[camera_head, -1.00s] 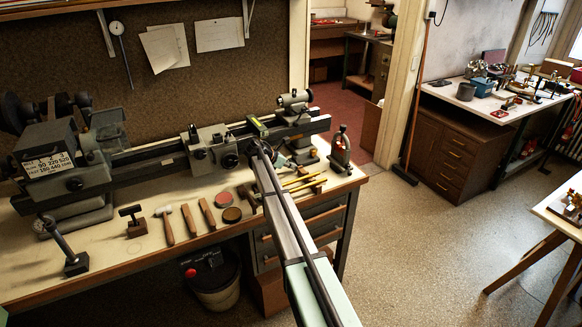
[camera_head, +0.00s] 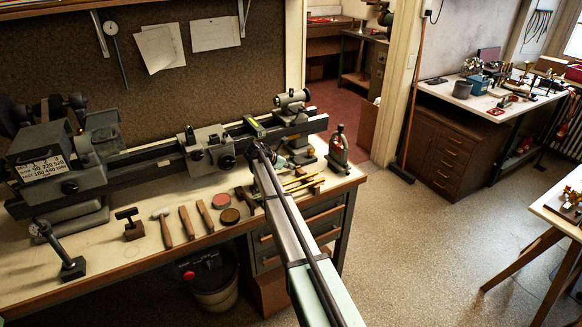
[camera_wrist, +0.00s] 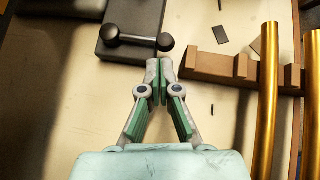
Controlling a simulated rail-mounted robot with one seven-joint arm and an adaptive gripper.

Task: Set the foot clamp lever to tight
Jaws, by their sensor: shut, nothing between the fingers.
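In the wrist view, a dark bar with rounded ends, which looks like the foot clamp lever (camera_wrist: 135,40), lies across a dark grey block, the foot (camera_wrist: 118,18). It runs nearly crosswise in the picture. My gripper (camera_wrist: 160,66) is shut and empty. Its fingertips are just below the bar's right-hand knob in the picture; I cannot tell whether they touch it. In the head view, the lathe (camera_head: 207,147) stands along the bench; my arm hides the lever there, and I cannot make out my fingertips. No tight or loose marking is visible.
A notched brown rack (camera_wrist: 205,68) with brass tubes (camera_wrist: 268,100) lies close right of my gripper. Small dark pieces (camera_wrist: 222,35) lie on the bench top. A hammer (camera_head: 163,226) and other hand tools lie at the bench front. A red-and-grey upright tool (camera_head: 338,150) stands at the bench's right end.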

